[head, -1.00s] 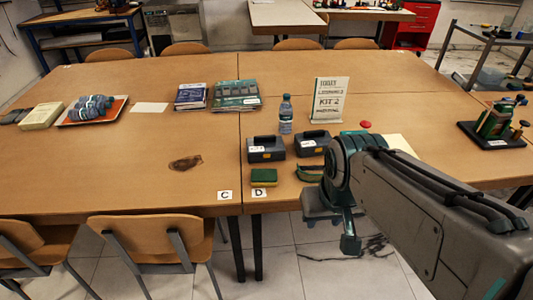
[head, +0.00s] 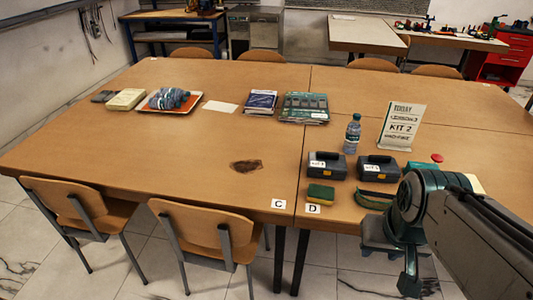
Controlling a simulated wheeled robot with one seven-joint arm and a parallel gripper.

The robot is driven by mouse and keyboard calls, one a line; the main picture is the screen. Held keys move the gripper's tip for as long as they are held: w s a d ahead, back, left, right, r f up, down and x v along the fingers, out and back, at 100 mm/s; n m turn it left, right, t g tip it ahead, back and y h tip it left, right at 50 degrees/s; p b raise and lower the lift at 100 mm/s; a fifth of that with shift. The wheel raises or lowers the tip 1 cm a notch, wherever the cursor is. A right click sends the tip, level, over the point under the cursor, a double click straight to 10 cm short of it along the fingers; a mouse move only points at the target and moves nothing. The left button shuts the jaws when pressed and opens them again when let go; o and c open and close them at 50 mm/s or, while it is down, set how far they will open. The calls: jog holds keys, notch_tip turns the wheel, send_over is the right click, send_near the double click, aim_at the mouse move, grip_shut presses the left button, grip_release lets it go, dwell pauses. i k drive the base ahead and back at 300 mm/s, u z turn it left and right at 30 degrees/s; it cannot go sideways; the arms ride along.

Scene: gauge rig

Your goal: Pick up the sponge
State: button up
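The sponge (head: 320,195), yellow with a green top, lies flat on the wooden table near its front edge, just behind the card marked D (head: 313,209). My gripper (head: 415,284) hangs low at the lower right, in front of the table edge and right of the sponge, well apart from it. It is small and dark here, and its fingers cannot be made out clearly. Nothing covers the sponge.
Two dark cases (head: 328,165) (head: 378,168) stand behind the sponge. A green-and-dark item (head: 375,199) lies to its right, near my arm. A bottle (head: 352,134) and a sign (head: 402,127) stand farther back. Chairs (head: 206,236) line the front left.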

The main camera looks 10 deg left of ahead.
aim_at(318, 193)
jog(key=z, duration=2.15)
jog(key=i, duration=1.7)
jog(key=u, duration=3.3)
jog(key=i, duration=0.5)
jog(key=u, duration=0.15)
